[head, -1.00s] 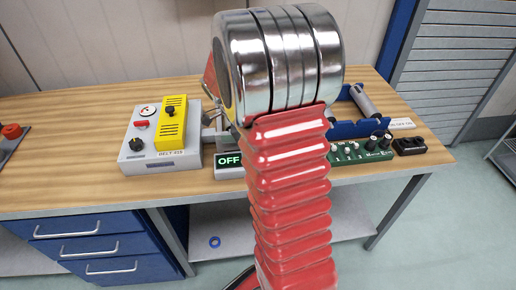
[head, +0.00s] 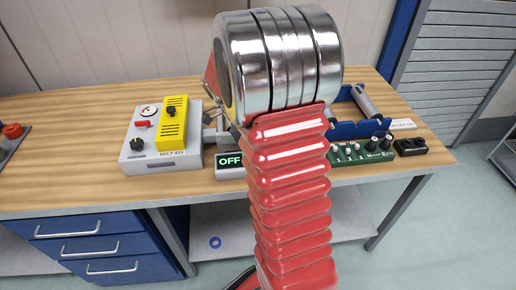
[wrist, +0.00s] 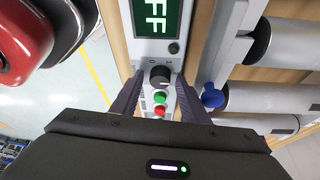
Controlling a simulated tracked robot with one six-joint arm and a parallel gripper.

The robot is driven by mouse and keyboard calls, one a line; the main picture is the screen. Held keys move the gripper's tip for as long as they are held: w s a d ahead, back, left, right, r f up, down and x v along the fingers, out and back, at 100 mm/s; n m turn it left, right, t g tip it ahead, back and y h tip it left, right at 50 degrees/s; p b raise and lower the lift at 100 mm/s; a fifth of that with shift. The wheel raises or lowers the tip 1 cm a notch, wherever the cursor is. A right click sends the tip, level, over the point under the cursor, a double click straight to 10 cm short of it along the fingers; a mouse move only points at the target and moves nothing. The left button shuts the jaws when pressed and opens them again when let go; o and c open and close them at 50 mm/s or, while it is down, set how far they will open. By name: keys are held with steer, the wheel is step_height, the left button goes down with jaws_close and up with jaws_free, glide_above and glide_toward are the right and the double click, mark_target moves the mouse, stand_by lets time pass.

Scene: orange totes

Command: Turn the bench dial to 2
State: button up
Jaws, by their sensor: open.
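A black round dial (wrist: 160,76) with a light pointer mark sits on a narrow grey panel in the wrist view. Beside it on that panel is a display (wrist: 157,17) reading OFF; in the head view the display (head: 230,160) stands at the bench's front edge. My gripper (wrist: 159,86) is open, with one dark finger on each side of the dial. I cannot tell whether the fingers touch it. In the head view my red arm hides the dial and gripper.
A green button (wrist: 160,97) and a red button (wrist: 160,111) sit close to the dial between my fingers. Metal rollers (wrist: 270,97) and a blue knob (wrist: 211,96) lie to the right. A grey and yellow control box (head: 160,140) and a green board (head: 362,150) stand on the bench.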

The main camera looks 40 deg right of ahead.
steer(key=v, duration=1.3)
steer(key=shift+a+r, duration=0.2)
steer(key=shift+r, duration=0.1)
steer(key=shift+w, duration=0.15)
